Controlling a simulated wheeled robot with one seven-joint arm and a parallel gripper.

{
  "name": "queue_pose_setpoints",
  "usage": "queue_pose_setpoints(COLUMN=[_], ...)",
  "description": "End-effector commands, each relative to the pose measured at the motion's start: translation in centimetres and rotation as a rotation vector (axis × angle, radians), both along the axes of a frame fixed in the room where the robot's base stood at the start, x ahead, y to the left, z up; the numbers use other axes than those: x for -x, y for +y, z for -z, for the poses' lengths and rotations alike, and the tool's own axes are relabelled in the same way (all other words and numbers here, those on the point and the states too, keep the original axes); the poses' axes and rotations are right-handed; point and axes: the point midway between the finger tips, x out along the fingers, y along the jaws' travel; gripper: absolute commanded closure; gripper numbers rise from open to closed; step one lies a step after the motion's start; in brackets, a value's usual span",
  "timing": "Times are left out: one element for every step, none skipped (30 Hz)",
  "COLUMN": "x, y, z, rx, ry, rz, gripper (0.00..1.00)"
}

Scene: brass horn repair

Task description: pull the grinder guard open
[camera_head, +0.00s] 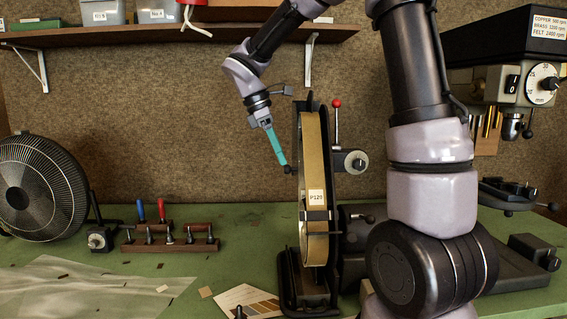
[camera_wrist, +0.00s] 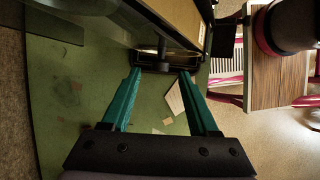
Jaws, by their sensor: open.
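The belt grinder stands on the green bench, with a tan belt (camera_head: 313,150) labelled P120. A dark upright panel, seemingly the guard (camera_head: 298,135), runs along the belt's left side. A small black knob (camera_head: 288,169) sticks out to its left. My gripper (camera_head: 283,163) has teal fingers and reaches down from the upper left, its tips at the knob. In the wrist view my gripper (camera_wrist: 160,71) is open, with a dark knob or stem (camera_wrist: 162,48) ahead between the tips. I cannot tell whether either finger touches it.
A red-topped lever (camera_head: 337,104) stands right of the belt. A fan (camera_head: 40,187) and a wooden tool rack (camera_head: 170,241) stand left on the bench. A drill press (camera_head: 510,60) is at the right. A shelf (camera_head: 150,36) runs overhead.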

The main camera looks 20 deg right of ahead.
Motion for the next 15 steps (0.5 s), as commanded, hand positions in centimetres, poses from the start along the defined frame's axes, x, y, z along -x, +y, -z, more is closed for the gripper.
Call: queue_pose_setpoints(x=[0.1,0.1,0.1,0.2,0.2,0.2,0.2,0.2,0.2,0.2,0.2,0.2,0.2,0.2,0.2], y=[-0.4,-0.5,-0.7,-0.8,-0.9,-1.0,-1.0,-1.1,-1.1,-1.1,-1.2,-1.2,-1.2,-1.2,-1.2], z=[0.7,1.1,1.6,1.8,2.1,2.3,2.5,2.6,2.7,2.8,2.8,2.8,2.8,2.8,2.8], rx=[0.001,0.002,0.002,0.002,0.001,0.001,0.000,0.000,0.000,0.000,0.000,0.000,0.000,0.000,0.000], ry=[0.002,0.002,0.001,0.002,0.001,0.000,0.001,0.001,0.001,0.001,0.001,0.000,0.000,0.000,0.000], rz=[0.002,0.002,0.000,0.002,0.001,0.001,0.001,0.001,0.001,0.001,0.001,0.001,0.001,0.001,0.001], gripper=[0.40,0.40,0.40,0.40,0.40,0.40,0.40,0.40,0.40,0.40,0.40,0.40,0.40,0.40,0.40])
